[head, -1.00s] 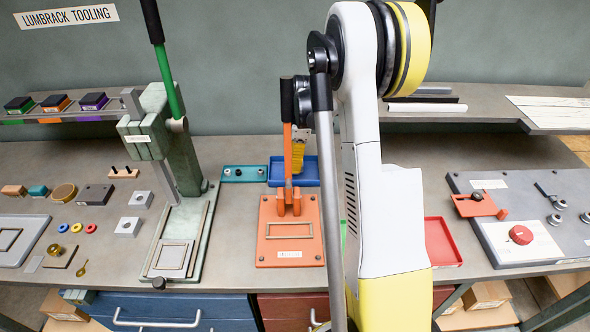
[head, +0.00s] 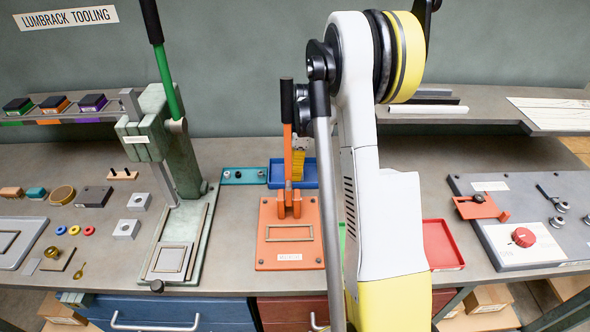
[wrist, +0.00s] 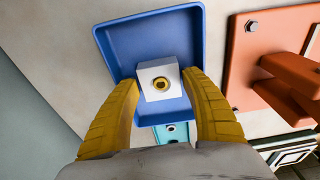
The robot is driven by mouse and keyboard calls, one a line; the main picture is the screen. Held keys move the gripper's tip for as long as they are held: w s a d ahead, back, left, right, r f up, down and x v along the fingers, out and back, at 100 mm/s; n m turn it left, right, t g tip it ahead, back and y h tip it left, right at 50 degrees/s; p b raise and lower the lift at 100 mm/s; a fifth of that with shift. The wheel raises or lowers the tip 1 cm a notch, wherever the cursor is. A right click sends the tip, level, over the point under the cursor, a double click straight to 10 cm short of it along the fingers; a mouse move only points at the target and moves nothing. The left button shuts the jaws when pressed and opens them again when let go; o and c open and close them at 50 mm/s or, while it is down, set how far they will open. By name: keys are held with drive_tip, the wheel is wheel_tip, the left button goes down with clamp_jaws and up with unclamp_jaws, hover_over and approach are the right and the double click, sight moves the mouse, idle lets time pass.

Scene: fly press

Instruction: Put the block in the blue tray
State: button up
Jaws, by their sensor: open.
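The blue tray (wrist: 121,43) shows in the wrist view, and part of it shows at the back of the bench in the head view (head: 277,172). A pale block (wrist: 149,71) with a brass ring in its top face lies over the tray floor and appears to rest in it. My gripper (wrist: 162,78) is open, with one yellow finger on each side of the block; I cannot tell whether either finger touches it. In the head view my gripper (head: 298,166) is over the tray, partly behind an orange lever, and the block is hidden.
The orange press (head: 265,245) with its upright lever stands in front of the tray. A teal holder (head: 232,175) sits just left of the tray. A green press (head: 165,130) stands further left. A red tray (head: 442,245) lies to the right of my arm.

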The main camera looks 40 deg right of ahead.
wheel_tip(320, 180, up, 11)
drive_tip(key=d+p, duration=0.1)
drive_tip(key=p, duration=0.2)
drive_tip(key=shift+s+r, duration=0.2)
drive_tip(key=shift+s, duration=0.25)
